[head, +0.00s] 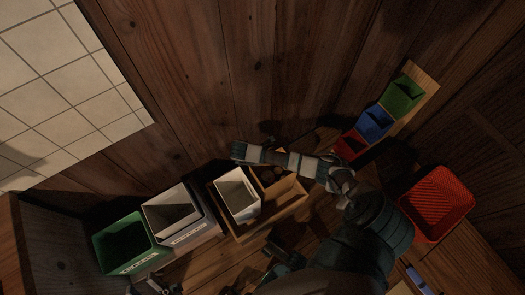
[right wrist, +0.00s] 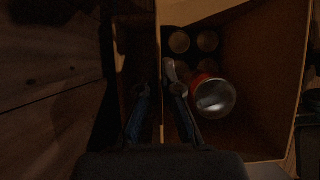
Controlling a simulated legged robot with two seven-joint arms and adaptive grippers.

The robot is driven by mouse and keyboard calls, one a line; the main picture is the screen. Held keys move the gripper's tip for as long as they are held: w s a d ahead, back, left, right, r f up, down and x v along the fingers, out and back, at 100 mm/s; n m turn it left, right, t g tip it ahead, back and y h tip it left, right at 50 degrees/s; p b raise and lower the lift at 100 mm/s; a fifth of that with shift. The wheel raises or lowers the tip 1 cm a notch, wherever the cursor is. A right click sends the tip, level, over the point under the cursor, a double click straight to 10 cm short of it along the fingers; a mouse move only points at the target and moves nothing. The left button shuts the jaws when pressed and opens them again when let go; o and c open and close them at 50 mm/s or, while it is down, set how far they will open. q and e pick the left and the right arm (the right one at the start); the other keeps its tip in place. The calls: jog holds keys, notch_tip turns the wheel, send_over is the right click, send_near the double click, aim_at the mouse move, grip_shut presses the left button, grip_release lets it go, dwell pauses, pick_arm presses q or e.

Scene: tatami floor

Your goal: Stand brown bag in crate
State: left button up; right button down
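A wooden crate (head: 290,196) with compartments stands at the middle of the head view. A pale, open-topped box or bag (head: 237,192) stands upright in its left part; I cannot tell whether it is the brown bag. In the right wrist view, my right gripper (right wrist: 158,82) has its two fingers apart, on either side of an upright brown wall (right wrist: 159,35). I cannot tell whether this wall belongs to the bag or the crate. The right gripper's fingers do not show clearly in the head view. My left gripper (head: 166,288) shows only partly at the bottom edge.
A red-sided can (right wrist: 214,97) and several round tops (right wrist: 180,41) are right of the fingers. A grey-white bin (head: 172,211) and green bin (head: 131,243) stand left. A red basket (head: 436,203) and small red, blue and green (head: 403,94) bins are right.

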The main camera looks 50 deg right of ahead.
jog(key=shift+s, duration=0.1)
jog(key=c, duration=1.3)
grip_release()
jog(key=shift+f, duration=0.1)
